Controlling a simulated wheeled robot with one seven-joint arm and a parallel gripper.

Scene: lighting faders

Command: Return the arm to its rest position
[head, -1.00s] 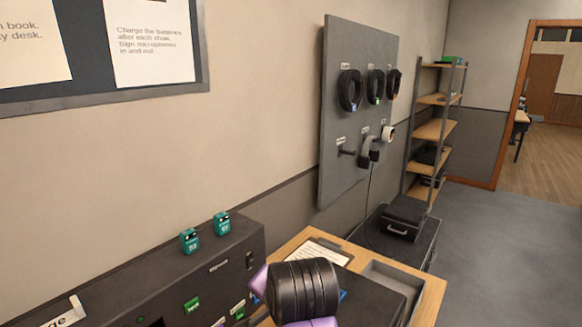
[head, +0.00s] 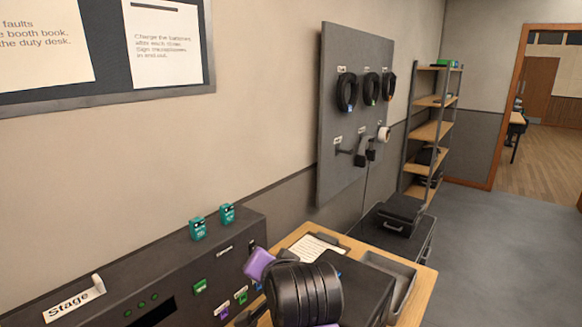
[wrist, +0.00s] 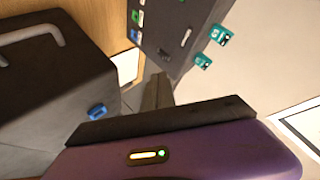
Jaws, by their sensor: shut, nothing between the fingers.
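My arm (head: 303,292) shows at the bottom middle of the head view as a black ribbed joint with purple parts, in front of the desk. In the wrist view my gripper (wrist: 158,90) shows beyond its purple housing, with its fingers close together and nothing seen between them. It points toward the gap between a dark box and the dark console (wrist: 172,38). I cannot tell from these views whether it touches anything. In the head view the arm hides part of the desk and console.
The console (head: 170,265) stands along the wall with two teal packs (head: 212,222) on top. A clipboard (head: 318,246), a dark box (head: 352,290) and a grey tray (head: 402,285) are on the wooden desk. The floor at right is clear.

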